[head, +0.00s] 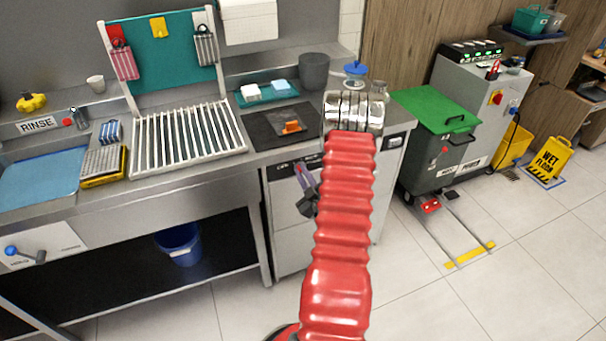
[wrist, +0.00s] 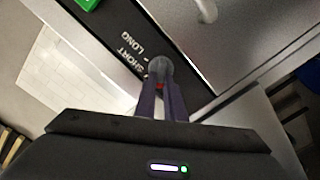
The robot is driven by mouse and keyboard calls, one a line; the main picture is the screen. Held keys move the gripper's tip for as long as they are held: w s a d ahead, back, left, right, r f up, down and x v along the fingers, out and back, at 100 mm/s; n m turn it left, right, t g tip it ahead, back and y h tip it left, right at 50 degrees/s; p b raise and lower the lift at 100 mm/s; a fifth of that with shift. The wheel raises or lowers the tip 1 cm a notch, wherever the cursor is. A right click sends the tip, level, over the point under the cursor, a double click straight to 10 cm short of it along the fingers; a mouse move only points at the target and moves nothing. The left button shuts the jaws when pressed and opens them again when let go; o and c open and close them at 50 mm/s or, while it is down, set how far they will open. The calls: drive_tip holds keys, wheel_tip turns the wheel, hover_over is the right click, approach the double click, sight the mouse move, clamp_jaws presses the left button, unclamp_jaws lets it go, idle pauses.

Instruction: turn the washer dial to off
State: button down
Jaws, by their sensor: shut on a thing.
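The washer (head: 287,236) is a pale cabinet under the counter, with a dark control strip (head: 281,170) along its top front. My gripper (head: 300,170) is at this strip in the head view, partly hidden by my red arm. In the wrist view my gripper (wrist: 161,84) has its two purple fingers shut on the round grey dial (wrist: 160,67). The words SHORT and LONG show on the black strip (wrist: 101,25) beside the dial. A bit of red shows between the fingers. The dial's pointer and an off mark cannot be made out.
A green part (wrist: 85,3) shows on the strip. The steel counter with a white rack (head: 188,136) and a dark mat (head: 268,131) lies above left. A grey bin with a green lid (head: 432,108) stands right of the washer. The floor in front is clear.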

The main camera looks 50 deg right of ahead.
drive_tip(key=shift+w+a+n, duration=0.1)
drive_tip(key=shift+a+n, duration=0.1)
drive_tip(key=shift+n, duration=0.4)
drive_tip(key=shift+f, duration=0.1)
drive_tip(key=c, duration=1.8)
unclamp_jaws()
drive_tip(key=shift+c, duration=0.2)
drive_tip(key=v, duration=1.3)
drive_tip(key=shift+s+a, duration=0.15)
drive_tip(key=shift+s, duration=0.2)
